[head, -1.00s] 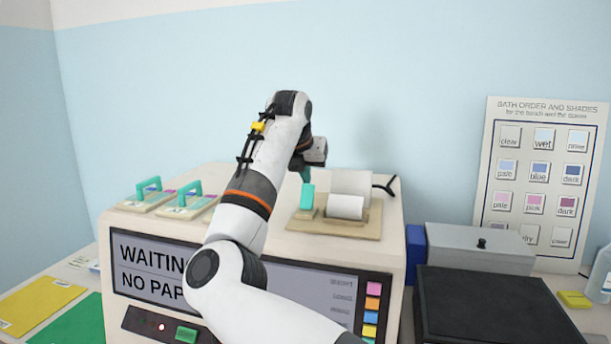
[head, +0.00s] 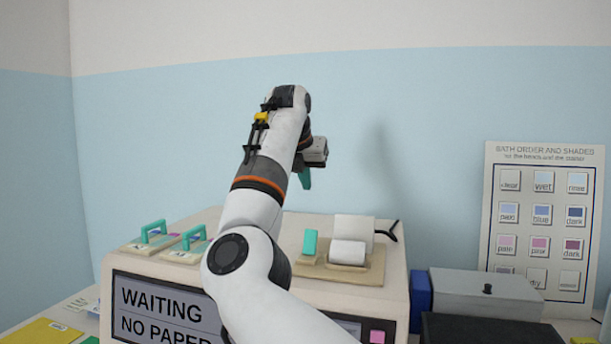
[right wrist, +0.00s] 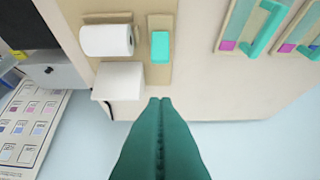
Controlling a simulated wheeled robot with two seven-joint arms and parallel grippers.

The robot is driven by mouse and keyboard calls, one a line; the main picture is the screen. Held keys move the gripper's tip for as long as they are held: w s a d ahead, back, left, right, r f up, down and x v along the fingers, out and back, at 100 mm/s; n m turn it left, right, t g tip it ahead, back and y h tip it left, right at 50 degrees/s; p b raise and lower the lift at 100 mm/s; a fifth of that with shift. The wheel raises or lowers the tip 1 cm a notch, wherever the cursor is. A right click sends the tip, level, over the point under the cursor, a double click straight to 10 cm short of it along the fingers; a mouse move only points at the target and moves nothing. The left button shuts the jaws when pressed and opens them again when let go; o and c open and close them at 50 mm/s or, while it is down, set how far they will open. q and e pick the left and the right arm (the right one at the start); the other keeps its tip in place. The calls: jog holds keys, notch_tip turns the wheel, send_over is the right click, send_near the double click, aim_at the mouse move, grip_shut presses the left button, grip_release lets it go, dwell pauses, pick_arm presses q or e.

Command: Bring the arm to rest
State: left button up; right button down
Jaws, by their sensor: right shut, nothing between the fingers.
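My right arm rises through the middle of the head view. Its gripper (head: 305,178) hangs above the top of the beige machine (head: 395,293), apart from it. In the right wrist view the teal fingers (right wrist: 160,103) are shut together with nothing between them. Below them on the machine's top are a paper roll (head: 348,252), also in the right wrist view (right wrist: 105,41), a white block (head: 353,226) behind it, and a small teal lever (head: 310,242), also in the right wrist view (right wrist: 160,47). My left gripper is not in view.
Two teal-handled plates (head: 153,231) (head: 193,237) sit on the machine's left top. Its screen (head: 160,309) reads "WAITING NO PAPER". A grey box (head: 485,291) and a blue box (head: 421,294) stand to the right. A shade chart (head: 541,225) leans on the wall. The air above is free.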

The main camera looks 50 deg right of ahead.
jog(key=shift+s+a+r, duration=0.2)
jog(key=shift+r, duration=0.55)
